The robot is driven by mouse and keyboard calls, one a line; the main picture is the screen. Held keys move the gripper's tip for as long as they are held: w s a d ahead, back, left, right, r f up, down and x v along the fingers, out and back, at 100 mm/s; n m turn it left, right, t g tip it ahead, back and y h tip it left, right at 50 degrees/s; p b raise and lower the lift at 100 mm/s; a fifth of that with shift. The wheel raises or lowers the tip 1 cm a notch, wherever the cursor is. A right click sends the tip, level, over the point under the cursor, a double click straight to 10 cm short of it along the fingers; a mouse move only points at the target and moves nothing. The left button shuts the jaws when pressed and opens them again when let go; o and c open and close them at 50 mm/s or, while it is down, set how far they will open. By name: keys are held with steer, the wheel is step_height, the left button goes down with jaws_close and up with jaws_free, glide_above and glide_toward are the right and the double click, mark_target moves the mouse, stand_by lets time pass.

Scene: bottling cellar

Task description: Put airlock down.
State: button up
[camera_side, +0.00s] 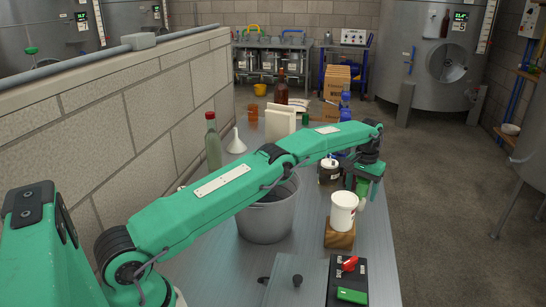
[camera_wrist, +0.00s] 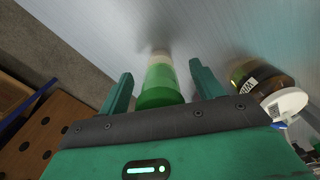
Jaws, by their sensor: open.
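A cylinder with a green body and a pale end, seemingly the airlock (camera_wrist: 160,84), is between my open fingers (camera_wrist: 160,88) in the wrist view. Clear gaps show between it and both fingers. Its pale end points away from my palm. In the side view my gripper (camera_side: 366,180) points down over the right edge of the metal table (camera_side: 372,250), and a pale end of the airlock (camera_side: 362,196) shows below it. I cannot tell whether that end touches the table top.
A white cup (camera_side: 343,208) stands on a wooden block (camera_side: 339,238) just nearer the side camera. A dark jar with a white top (camera_side: 328,172) stands close to my gripper's left; it also shows in the wrist view (camera_wrist: 262,80). A grey bucket (camera_side: 266,222) stands under my arm.

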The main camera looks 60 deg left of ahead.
steer(key=shift+s, duration=0.3)
steer(key=shift+s+d, duration=0.15)
steer(key=shift+s, duration=1.4)
steer(key=shift+s+d, duration=0.1)
steer(key=shift+s, duration=1.4)
step_height(320, 180, up, 9)
steer(key=s+d+r+m+t, duration=0.1)
steer(key=s+d+r+t, duration=0.1)
steer(key=s+r, duration=1.1)
steer(key=shift+s+d+m, duration=0.3)
steer(key=shift+s+d, duration=0.1)
steer(key=shift+s, duration=0.15)
steer(key=shift+s, duration=0.1)
